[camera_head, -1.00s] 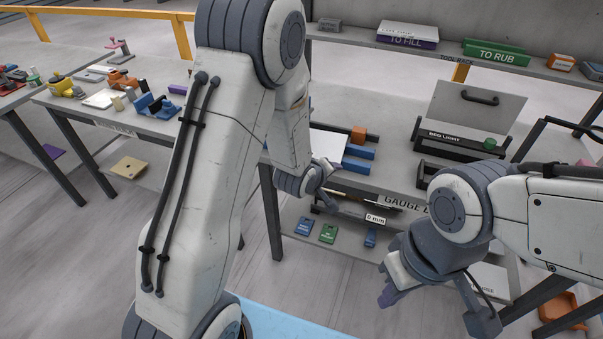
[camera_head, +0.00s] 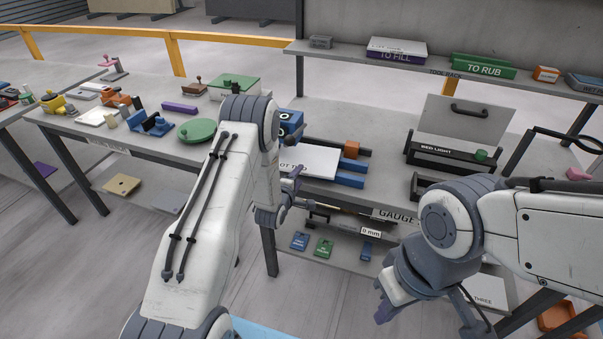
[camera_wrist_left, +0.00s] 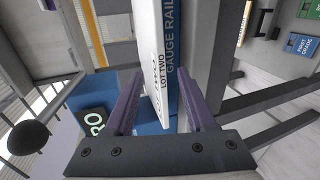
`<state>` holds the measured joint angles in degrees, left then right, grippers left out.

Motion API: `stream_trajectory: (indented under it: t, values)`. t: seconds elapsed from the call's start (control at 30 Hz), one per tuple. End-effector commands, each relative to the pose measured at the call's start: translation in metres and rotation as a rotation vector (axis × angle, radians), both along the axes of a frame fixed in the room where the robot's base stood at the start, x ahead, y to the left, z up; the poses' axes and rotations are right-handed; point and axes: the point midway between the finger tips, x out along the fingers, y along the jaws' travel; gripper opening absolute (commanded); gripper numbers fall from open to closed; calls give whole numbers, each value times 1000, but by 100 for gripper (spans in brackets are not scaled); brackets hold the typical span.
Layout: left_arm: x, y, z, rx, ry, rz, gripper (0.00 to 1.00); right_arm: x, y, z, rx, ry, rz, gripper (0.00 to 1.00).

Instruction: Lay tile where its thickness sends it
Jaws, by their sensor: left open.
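A white tile (camera_head: 308,160) marked LOT TWO lies flat on the bench among blue gauge rail blocks (camera_head: 351,180). My left gripper (camera_head: 291,186) is at the tile's near left side. In the left wrist view, its purple fingers (camera_wrist_left: 160,105) are apart, with the tile's lettered edge (camera_wrist_left: 162,70) between them; I cannot tell whether they touch it. The blue rail marked GAUGE RAIL (camera_wrist_left: 172,50) runs beside the tile. My right gripper (camera_head: 384,310) hangs in front of the bench at lower right; its jaw opening is hidden.
A bed light box (camera_head: 445,150) with a raised panel stands right of the tile. Purple TO FILL (camera_head: 396,52) and green TO RUB (camera_head: 484,67) trays sit on the back shelf. A lower shelf holds blue and green pieces (camera_head: 323,248). A green disc (camera_head: 197,131) is on the left bench.

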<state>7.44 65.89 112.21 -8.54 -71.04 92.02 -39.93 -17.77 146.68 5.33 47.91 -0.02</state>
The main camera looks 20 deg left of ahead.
Motion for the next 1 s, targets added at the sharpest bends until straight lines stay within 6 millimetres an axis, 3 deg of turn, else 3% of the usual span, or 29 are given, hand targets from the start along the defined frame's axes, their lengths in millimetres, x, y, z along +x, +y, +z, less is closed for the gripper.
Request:
stream_trajectory:
  t: [0.2,0.57,0.7,1.0]
  values:
    - [20,-1,-6,0,0,0,55,0,0,5,0,0,0,0]
    - [24,-1,-8,1,1,0,55,0,0,5,0,0,0,0]
    - [24,-1,-8,1,1,0,2,0,0,5,0,0,0,0]
    - [24,-1,-8,0,1,0,0,0,0,5,0,0,0,0]
